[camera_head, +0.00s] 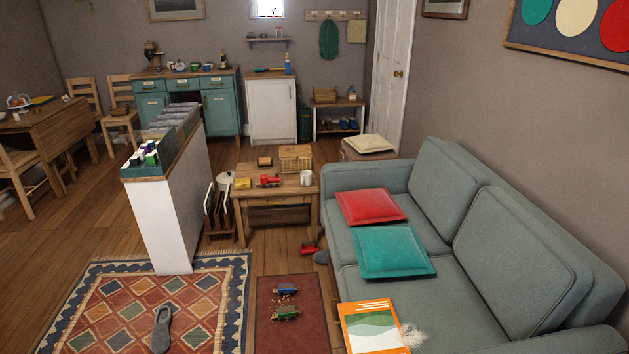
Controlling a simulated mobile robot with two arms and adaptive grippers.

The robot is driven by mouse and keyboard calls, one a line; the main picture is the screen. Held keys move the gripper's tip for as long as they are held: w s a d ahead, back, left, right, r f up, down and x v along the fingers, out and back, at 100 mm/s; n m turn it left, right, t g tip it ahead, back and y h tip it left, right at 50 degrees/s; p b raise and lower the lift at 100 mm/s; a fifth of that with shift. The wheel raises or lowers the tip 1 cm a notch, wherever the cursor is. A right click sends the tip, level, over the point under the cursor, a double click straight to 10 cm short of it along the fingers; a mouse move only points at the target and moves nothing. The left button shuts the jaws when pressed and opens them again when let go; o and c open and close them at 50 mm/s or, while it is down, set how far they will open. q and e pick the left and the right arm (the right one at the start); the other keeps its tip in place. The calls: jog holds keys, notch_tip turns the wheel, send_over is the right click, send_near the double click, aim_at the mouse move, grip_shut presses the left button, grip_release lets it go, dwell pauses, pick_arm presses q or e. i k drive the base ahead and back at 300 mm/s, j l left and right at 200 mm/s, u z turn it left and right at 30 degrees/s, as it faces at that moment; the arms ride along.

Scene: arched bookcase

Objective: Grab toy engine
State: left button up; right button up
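A small red toy engine (268,181) stands on top of the low wooden table (256,199) in the middle of the room. Another small red toy (309,248) lies on the floor near the table's right front leg; I cannot tell exactly what it is. A blue toy wagon (286,290) and a green toy wagon (287,313) are on the dark red mat (262,337), with small light bits scattered between them. Neither of my grippers shows in this view.
A grey-green sofa (455,275) with red and teal cushions fills the right. A white partition (160,222) stands left of the table beside a patterned rug (135,325). A grey slipper (161,331) lies on the rug. A wicker box (295,158) and white mug (306,178) share the table.

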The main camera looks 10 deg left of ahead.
aim_at(265, 181)
jog(key=i+j+z, duration=0.5)
jog(key=j, duration=0.15)
jog(key=i+j+z, duration=0.1)
jog(key=j+z, duration=0.2)
jog(key=i+j+z, duration=0.1)
jog(key=j+z, duration=0.15)
jog(key=j, duration=0.2)
